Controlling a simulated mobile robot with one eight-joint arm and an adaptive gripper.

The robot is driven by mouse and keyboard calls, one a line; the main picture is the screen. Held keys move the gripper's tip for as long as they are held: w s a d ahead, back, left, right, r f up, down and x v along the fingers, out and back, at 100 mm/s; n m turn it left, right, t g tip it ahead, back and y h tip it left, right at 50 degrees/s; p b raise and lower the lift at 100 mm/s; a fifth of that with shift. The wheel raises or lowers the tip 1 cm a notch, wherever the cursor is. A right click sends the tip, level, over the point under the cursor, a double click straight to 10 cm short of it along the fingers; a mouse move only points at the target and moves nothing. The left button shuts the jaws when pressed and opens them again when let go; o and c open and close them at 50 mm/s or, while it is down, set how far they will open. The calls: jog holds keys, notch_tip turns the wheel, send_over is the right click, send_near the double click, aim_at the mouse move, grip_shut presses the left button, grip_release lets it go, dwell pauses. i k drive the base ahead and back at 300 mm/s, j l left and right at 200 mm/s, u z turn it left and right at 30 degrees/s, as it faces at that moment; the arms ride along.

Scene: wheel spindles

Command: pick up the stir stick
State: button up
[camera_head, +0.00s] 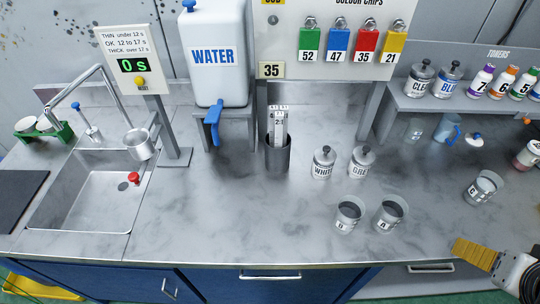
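Several pale flat sticks with dark markings (279,122) stand upright in a dark cylindrical holder (278,158) near the middle of the counter. They are close together, their lower parts are hidden by the holder, and their small markings are hard to read. These look like the stir sticks. My gripper (466,249) shows at the lower right, with a yellow ridged finger part over the counter's front edge. It is well apart from the holder, to its right and nearer the front. I cannot see whether its fingers are apart, and I see nothing held.
Lidded cans marked WHITE (323,164) and GREY (361,163) stand right of the holder. Cups (348,214), (390,214) and (482,188) stand nearer the front and right. The water tank (214,55) and tap are left of the holder. Counter in front of the holder is clear.

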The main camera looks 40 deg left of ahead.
aim_at(279, 116)
jog(key=u, duration=1.6)
jog(key=z, duration=1.7)
jog(key=u, duration=1.7)
jog(key=i+j+u, duration=0.1)
jog(key=i+j, duration=0.35)
jog(key=i, duration=0.2)
